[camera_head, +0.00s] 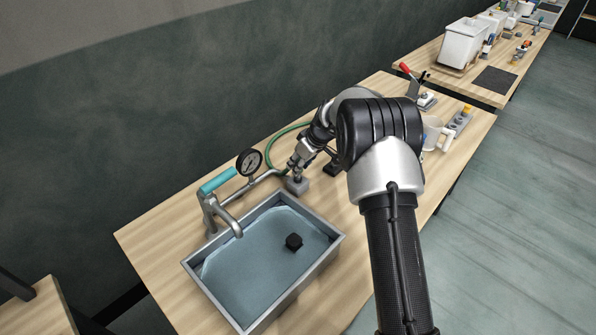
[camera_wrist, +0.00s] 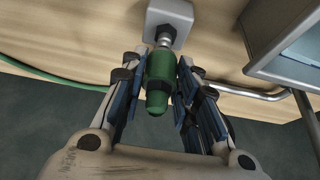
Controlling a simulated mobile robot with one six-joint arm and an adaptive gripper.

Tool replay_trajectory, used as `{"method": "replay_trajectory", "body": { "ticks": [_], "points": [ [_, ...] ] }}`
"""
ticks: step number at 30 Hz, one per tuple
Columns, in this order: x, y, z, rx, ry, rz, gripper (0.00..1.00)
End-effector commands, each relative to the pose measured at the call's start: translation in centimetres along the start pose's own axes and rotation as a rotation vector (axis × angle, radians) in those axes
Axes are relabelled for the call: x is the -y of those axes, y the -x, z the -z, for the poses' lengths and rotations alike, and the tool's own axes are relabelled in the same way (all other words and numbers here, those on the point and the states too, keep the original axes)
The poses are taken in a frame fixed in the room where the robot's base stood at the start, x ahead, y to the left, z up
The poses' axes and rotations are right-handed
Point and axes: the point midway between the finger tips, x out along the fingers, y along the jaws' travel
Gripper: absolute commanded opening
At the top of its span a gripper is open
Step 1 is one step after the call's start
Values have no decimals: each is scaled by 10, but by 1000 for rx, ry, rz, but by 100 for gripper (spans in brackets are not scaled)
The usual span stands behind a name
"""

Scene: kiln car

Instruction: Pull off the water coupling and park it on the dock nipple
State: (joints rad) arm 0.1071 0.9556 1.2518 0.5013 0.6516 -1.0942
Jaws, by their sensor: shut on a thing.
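The green water coupling (camera_wrist: 160,66), with a dark band, is between the two blue-padded fingers of my gripper (camera_wrist: 157,86) in the wrist view. My gripper is shut on it. The coupling is in line with a short metal nipple (camera_wrist: 163,37) on a pale grey block (camera_wrist: 182,13); whether it is fully seated cannot be told. In the head view, my gripper (camera_head: 297,164) is just above the grey block (camera_head: 298,187), beside the sink, and hides the coupling. A green hose (camera_head: 283,133) arcs behind my gripper and also shows in the wrist view (camera_wrist: 45,73).
A tap with a teal handle (camera_head: 218,181), a pressure gauge (camera_head: 249,162) and a metal pipe (camera_wrist: 243,95) are close by. A clear jug (camera_head: 433,133) stands further right.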

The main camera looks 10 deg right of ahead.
Motion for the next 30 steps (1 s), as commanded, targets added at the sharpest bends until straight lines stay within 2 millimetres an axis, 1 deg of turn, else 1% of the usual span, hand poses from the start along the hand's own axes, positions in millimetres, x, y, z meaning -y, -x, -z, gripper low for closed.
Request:
{"method": "replay_trajectory", "body": {
  "ticks": [1, 17, 30],
  "points": [
    [0, 4, 2, -1, 0, -1, 0],
    [0, 27, 13, -1, 0, 0, 0],
    [0, 27, 13, -1, 0, 0, 0]
  ]
}}
